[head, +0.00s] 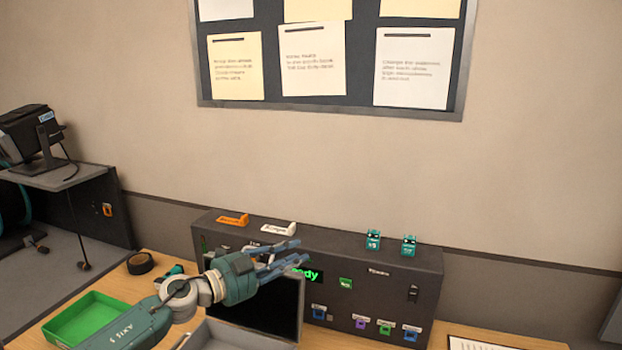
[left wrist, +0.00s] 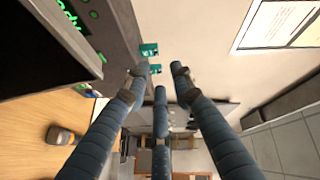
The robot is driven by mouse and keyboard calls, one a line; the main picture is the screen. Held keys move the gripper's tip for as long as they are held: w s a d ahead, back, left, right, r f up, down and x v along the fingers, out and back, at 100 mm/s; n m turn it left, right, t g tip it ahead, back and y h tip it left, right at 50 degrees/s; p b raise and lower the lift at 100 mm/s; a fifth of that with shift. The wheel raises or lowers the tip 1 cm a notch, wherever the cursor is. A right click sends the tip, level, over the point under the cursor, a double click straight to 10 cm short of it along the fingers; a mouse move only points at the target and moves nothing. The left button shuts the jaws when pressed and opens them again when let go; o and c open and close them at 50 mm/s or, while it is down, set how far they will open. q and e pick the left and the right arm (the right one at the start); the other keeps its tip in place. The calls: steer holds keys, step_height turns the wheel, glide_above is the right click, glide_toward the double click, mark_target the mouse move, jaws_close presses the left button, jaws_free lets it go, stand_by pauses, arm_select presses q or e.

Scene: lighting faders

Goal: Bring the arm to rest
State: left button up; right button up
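My left arm comes in from the left in the head view. Its gripper (head: 288,254) is raised in front of the dark console (head: 222,222), with its fingers pointing right. In the left wrist view the three blue-grey fingers (left wrist: 157,84) are spread apart with nothing between them. The console carries a green-lit display (head: 312,275), partly hidden by the fingers, and a row of small coloured controls, including a purple one (head: 361,323), along its lower front. My right gripper does not show.
A green tray (head: 92,322) and a black tape roll (head: 140,263) lie on the wooden table at left. An open case with a dark lid (head: 258,308) stands below the gripper. Teal tags (head: 373,239) sit on the console's top. The wall above is clear up to the notice board (head: 272,95).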

arm_select(q)
steer(key=s+a+f+n+y, duration=0.6)
steer(key=s+f+n+y, duration=0.1)
steer(key=s+f+n, duration=0.35)
steer(key=s+a+f+n+y, duration=0.6)
steer(key=s+f+n, duration=0.3)
steer(key=s, duration=0.2)
steer(key=s+a+f+n+g, duration=0.1)
steer(key=s+f+g, duration=0.3)
steer(key=s, duration=0.8)
steer(key=s+a+f+g, duration=0.25)
steer(key=s+f, duration=0.25)
steer(key=s, duration=0.7)
steer(key=s+f+g+b, duration=0.1)
steer(key=s+f+b, duration=0.1)
steer(key=f, duration=1.4)
steer(key=s+f+g+b, duration=0.2)
steer(key=f, duration=1.4)
steer(key=s+a+f+b, duration=0.2)
steer(key=s+f, duration=1.4)
steer(key=shift+s+g, duration=0.15)
steer(key=shift+g, duration=0.2)
